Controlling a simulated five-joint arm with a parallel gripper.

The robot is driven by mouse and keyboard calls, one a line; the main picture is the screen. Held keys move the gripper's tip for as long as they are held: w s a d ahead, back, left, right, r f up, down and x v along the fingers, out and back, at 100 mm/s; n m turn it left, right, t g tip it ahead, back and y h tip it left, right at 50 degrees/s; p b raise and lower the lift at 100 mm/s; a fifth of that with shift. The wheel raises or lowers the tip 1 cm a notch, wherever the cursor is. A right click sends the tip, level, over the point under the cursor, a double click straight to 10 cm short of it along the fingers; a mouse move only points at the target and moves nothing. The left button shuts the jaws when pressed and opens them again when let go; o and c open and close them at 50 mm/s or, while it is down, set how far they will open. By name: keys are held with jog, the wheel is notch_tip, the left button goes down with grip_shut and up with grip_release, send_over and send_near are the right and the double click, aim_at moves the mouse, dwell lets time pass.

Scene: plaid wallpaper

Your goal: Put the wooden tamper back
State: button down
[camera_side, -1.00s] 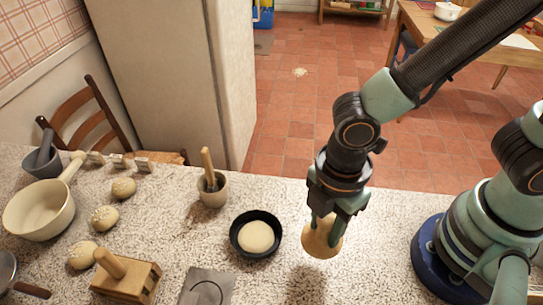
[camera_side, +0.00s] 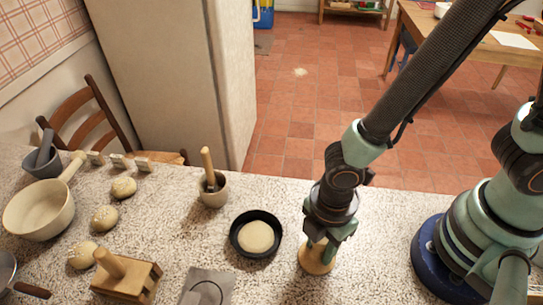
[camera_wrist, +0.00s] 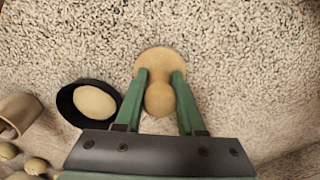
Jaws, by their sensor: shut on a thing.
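The wooden tamper (camera_side: 316,264) has a wide round foot and a knob handle. It stands upright, foot down, at or very near the speckled counter (camera_side: 385,262), right of the black pan; I cannot tell if it bears fully on it. My gripper (camera_side: 319,246) points down from above and is shut on the tamper. In the wrist view my gripper (camera_wrist: 160,82) has one finger on each side of the knob (camera_wrist: 159,101), and the round foot (camera_wrist: 160,58) shows beyond it.
The black pan (camera_side: 236,243) with a pale dough disc (camera_side: 256,237) is close on the left. Further left are a mortar with pestle (camera_side: 212,191), a wooden press (camera_side: 125,277), a grey plate (camera_side: 195,288), dough balls (camera_side: 104,218) and a cream saucepan (camera_side: 38,209). Counter to the right is clear.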

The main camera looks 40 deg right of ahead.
jog(key=c, duration=0.5)
grip_release()
jog(key=shift+f, duration=0.15)
notch_tip(320, 180, up, 12)
jog(key=shift+w+d+r, duration=0.1)
jog(key=shift+w+r, duration=0.05)
jog(key=shift+r, duration=0.05)
jog(key=w+d+r+m+t, duration=0.2)
jog(key=w+d+r+m, duration=0.1)
jog(key=d+m, duration=0.3)
jog(key=w+d+r+m+t, duration=0.1)
jog(key=w+d+r+m, duration=0.3)
jog(key=d+m, duration=0.2)
jog(key=w+d+r+m+t, duration=0.2)
jog(key=w+d+r+m, duration=0.1)
jog(key=d+m, duration=0.3)
jog(key=shift+w+d+r+t, duration=0.15)
jog(key=shift+d+r, duration=0.2)
jog(key=shift+d, duration=0.3)
jog(key=shift+w+d+r+t, duration=0.15)
jog(key=shift+d+r, duration=0.15)
jog(key=shift+d, duration=0.3)
